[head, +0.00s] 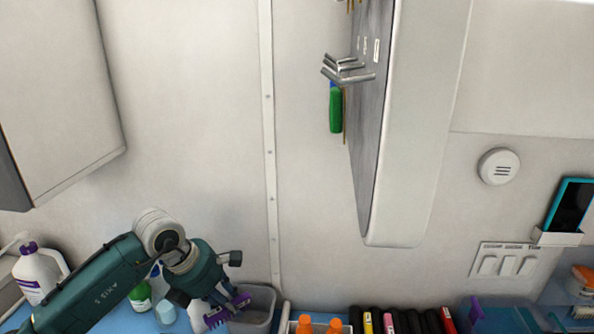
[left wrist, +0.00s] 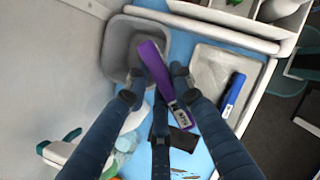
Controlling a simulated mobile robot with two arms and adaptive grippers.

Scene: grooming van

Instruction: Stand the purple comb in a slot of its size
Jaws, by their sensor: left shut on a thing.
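My left gripper (head: 228,308) is shut on a purple comb (head: 241,300), low in the head view, by a grey bin. In the left wrist view the comb (left wrist: 153,62) extends from between the fingers (left wrist: 156,92) toward the grey bin (left wrist: 119,50), with a small white label near its lower end. Its teeth cannot be made out clearly. My right gripper is not in view. No slot can be clearly made out as one of the comb's size.
The grey bin (head: 272,296) stands on the blue worktop. A white tray (left wrist: 209,68) with a blue object (left wrist: 232,92) lies beside it. Bottles (head: 38,272) stand at left. Several dark upright items (head: 400,321) line the front.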

